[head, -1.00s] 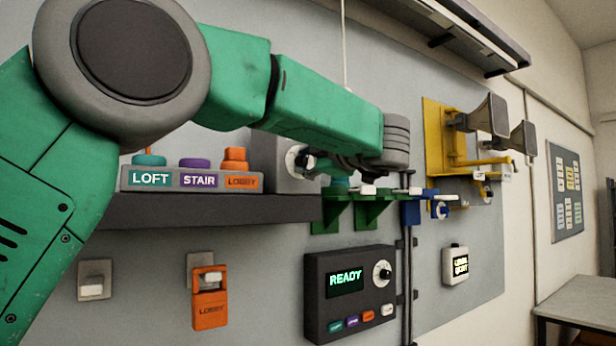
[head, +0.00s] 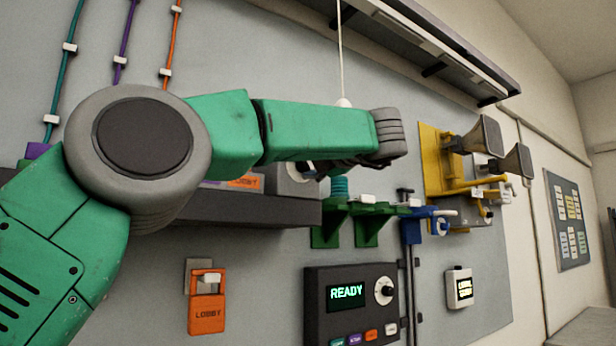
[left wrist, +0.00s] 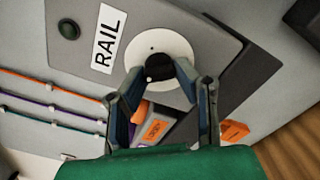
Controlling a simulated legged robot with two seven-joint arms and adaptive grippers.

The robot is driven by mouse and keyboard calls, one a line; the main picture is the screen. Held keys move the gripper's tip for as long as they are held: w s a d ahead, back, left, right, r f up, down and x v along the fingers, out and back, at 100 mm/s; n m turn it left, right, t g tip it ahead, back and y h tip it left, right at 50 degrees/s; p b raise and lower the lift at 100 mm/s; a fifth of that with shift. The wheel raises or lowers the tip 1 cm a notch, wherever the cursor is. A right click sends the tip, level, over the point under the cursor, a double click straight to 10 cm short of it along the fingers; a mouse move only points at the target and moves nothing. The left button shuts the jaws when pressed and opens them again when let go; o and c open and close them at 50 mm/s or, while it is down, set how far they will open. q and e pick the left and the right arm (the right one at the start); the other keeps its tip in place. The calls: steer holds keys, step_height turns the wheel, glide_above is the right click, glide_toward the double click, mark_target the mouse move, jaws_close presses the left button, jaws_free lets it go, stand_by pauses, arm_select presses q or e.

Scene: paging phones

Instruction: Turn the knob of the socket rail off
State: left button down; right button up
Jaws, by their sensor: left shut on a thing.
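The socket rail's grey box (head: 288,183) is on the wall in the middle of the head view, partly behind my left arm. In the left wrist view, it carries a white label reading RAIL (left wrist: 109,38) and a round white dial plate (left wrist: 178,42) with a black knob (left wrist: 159,63). My left gripper (left wrist: 161,76) has its two fingertips on either side of the knob and is shut on it. In the head view, my left gripper (head: 325,166) is at the box's face and the knob is mostly hidden. My right gripper is not in view.
A dark shelf (head: 250,211) runs under the box. Right of it are green brackets (head: 365,208), a blue fitting (head: 420,222) and a yellow horn mount (head: 436,160). A round dark button (left wrist: 69,29) is near the label.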

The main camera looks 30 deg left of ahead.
arm_select(q)
steer(key=shift+w+f+n+b, duration=0.1)
steer(key=shift+f+n+b, duration=0.3)
steer(key=shift+n, duration=0.4)
steer(key=c, duration=1.2)
jaws_free()
steer(key=shift+w+r, duration=0.1)
steer(key=shift+d+r, duration=0.1)
steer(key=v, duration=1.1)
steer(key=shift+d, duration=0.4)
